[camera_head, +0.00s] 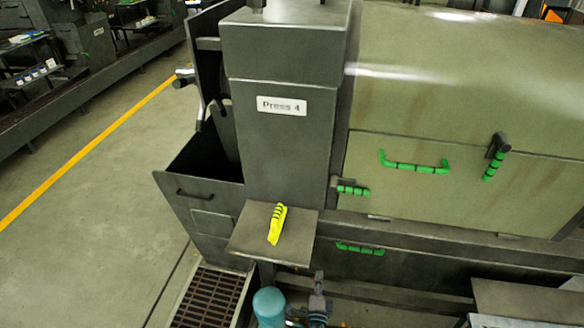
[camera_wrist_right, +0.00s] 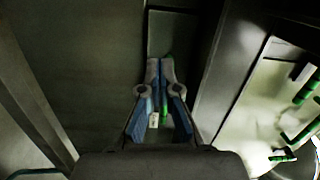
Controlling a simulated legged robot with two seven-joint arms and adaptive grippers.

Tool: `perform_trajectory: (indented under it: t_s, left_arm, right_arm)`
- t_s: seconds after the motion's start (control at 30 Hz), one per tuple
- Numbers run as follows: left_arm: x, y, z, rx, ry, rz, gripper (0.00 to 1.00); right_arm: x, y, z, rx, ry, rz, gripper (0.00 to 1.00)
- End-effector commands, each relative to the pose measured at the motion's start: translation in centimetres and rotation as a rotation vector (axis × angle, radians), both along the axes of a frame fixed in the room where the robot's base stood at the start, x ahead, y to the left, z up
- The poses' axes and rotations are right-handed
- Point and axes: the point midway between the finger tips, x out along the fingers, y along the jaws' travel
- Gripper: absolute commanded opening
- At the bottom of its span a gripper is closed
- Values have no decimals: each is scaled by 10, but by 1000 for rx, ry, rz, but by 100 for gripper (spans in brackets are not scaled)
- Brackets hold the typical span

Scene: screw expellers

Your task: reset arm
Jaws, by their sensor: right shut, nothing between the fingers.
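My right gripper (camera_head: 318,284) shows at the bottom middle of the head view, low in front of the press, just right of and below the small shelf. In the right wrist view its blue-padded fingers (camera_wrist_right: 160,68) are together at the tips, with nothing held between them. A green part shows beside and behind the fingers in that view, and I cannot tell how far off it is. My left gripper is not in view.
The press labelled "Press 4" (camera_head: 283,106) fills the middle and right, with green handles (camera_head: 412,166) on its panels. A yellow, black-striped object (camera_head: 277,224) lies on the shelf (camera_head: 248,240). A floor grate (camera_head: 207,300) is at lower left. Open floor (camera_head: 110,185) lies left.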

Motion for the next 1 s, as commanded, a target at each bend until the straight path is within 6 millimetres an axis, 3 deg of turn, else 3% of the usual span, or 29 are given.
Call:
perform_trajectory:
  t_s: [0.07,0.17,0.27,0.4,0.5,0.6,0.7,0.83,1.0]
  left_arm:
    - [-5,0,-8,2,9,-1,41]
    - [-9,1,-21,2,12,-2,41]
    - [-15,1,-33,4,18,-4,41]
    - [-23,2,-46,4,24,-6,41]
    - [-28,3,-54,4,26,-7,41]
    - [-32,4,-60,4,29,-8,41]
    - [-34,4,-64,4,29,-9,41]
    - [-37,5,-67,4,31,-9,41]
    - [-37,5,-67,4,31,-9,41]
  right_arm:
    - [-18,14,-27,-165,74,146,0]
    - [-60,34,-86,-432,230,405,0]
    - [-115,37,-150,-658,412,640,0]
    - [-202,11,-225,-909,680,914,0]
    - [-261,-18,-260,-1045,862,1069,0]
    - [-309,-49,-281,-1141,1016,1182,0]
    - [-340,-71,-290,-1202,1123,1252,0]
    - [-358,-86,-295,-1236,1188,1293,0]
    - [-359,-86,-295,-1238,1190,1294,0]
